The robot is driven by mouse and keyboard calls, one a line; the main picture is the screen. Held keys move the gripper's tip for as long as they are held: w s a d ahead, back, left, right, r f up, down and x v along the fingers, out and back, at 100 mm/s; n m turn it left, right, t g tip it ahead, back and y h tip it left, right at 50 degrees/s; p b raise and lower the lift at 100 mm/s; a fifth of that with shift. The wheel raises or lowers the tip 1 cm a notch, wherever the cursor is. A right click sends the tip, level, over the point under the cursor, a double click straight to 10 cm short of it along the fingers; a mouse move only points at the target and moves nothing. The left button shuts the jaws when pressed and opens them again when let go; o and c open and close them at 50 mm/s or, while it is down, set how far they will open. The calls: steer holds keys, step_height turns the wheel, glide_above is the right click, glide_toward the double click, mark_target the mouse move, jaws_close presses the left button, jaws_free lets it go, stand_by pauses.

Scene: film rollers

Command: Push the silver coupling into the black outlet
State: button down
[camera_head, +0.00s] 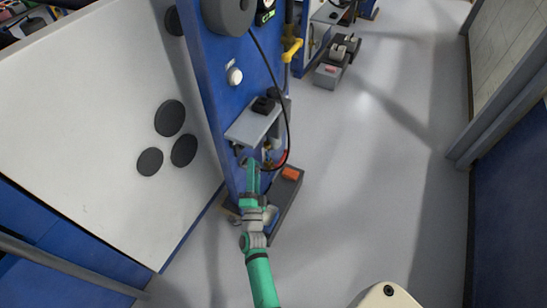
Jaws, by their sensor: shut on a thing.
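My gripper (250,164), at the end of my green arm, is at the blue machine column, just below a small grey shelf. It is shut on the silver coupling, which is too small and too covered by the gripper to make out. A black hose (287,125) hangs from the upper column and curves back toward the area by my gripper. Small dark and brass-coloured fittings sit under the shelf. I cannot tell which of them is the black outlet, or whether the coupling touches it.
The grey shelf (252,124) juts out above my gripper with a black item (265,105) on it. A dark tray with an orange block (291,174) lies low beside my arm. A white panel with black discs (170,118) stands left. The floor (370,170) at right is clear.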

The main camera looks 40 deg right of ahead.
steer(key=s+d+r+m+g+h, duration=0.2)
steer(key=s+d+r+m+h, duration=0.15)
steer(key=d, duration=0.35)
steer(key=w+a, duration=0.3)
steer(key=w, duration=0.4)
steer(key=shift+w+m, duration=0.35)
steer(key=shift+w+a, duration=0.3)
steer(key=shift+w, duration=0.35)
stand_by(1.1)
steer(key=c, duration=1.4)
jaws_free()
steer(key=shift+y, duration=0.25)
steer(key=shift+f, duration=0.1)
steer(key=v, duration=1.1)
steer(key=shift+d, duration=0.1)
